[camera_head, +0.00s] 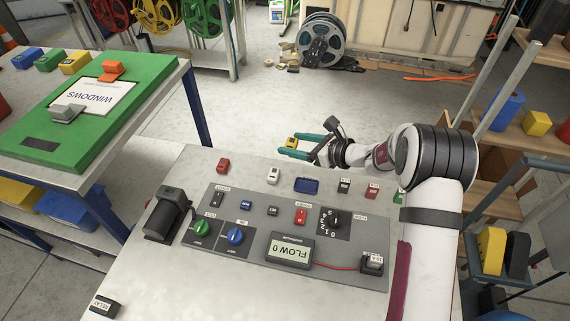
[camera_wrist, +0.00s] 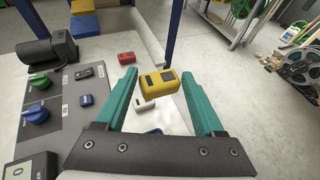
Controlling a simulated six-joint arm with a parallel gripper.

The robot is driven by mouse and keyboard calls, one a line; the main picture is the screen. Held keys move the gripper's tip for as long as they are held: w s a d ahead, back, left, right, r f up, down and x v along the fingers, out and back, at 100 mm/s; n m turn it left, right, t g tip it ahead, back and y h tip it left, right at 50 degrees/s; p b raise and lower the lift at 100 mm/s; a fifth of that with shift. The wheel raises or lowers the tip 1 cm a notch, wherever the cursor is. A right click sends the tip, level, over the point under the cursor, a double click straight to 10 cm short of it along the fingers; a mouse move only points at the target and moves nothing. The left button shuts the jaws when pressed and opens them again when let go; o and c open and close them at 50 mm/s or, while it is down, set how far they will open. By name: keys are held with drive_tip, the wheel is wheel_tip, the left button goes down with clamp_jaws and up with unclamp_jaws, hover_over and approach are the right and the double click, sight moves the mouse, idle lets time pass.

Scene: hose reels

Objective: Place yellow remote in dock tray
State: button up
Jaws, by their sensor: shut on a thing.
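The yellow remote (camera_wrist: 160,97) has a dark patch on top and sits between the teal fingers of my gripper (camera_wrist: 158,76), which is shut on it. In the head view the remote (camera_head: 291,142) shows small at the fingertips of my gripper (camera_head: 292,147), past the far edge of the grey control bench. A dark blue, shallow, tray-like piece (camera_head: 306,186) lies on the bench below the gripper in the picture; I cannot tell for certain that it is the dock tray.
The bench holds a red remote (camera_head: 223,165), a white remote (camera_head: 273,175), a black cylinder unit (camera_head: 166,214), knobs and a FLOW display (camera_head: 290,250). A green board (camera_head: 105,110) is on the left table. Shelves (camera_head: 535,140) stand at right.

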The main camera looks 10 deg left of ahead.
drive_tip(key=s+d+r+m+t+h, duration=0.2)
drive_tip(key=s+d+r+m+t, duration=0.15)
drive_tip(key=d+r, duration=0.55)
drive_tip(key=s+d+r+m+t+h, duration=0.2)
drive_tip(key=s+d+r, duration=0.2)
drive_tip(key=d+r, duration=0.5)
drive_tip(key=s+f+n+g+y, duration=0.2)
drive_tip(key=s+f+n+g, duration=1.1)
drive_tip(key=s+n+g, duration=0.5)
drive_tip(key=w+d+f+n+g+h, duration=0.1)
drive_tip(key=d+f+n+g+h, duration=0.3)
drive_tip(key=d+n+h, duration=1.15)
drive_tip(key=w+r+n+t+h, duration=0.2)
drive_tip(key=w+n+t+h, duration=0.6)
drive_tip(key=w+n+t, duration=0.3)
drive_tip(key=n+t+y, duration=0.8)
drive_tip(key=n+t, duration=0.4)
drive_tip(key=n, duration=0.4)
hover_over(303, 190)
drive_tip(key=f, duration=1.1)
drive_tip(key=shift+d+f, duration=0.1)
drive_tip(key=shift+d, duration=0.1)
drive_tip(key=shift+t, duration=0.25)
wheel_tip(303, 190, down, 4)
drive_tip(key=shift+a+f, duration=0.1)
drive_tip(key=shift+a, duration=0.05)
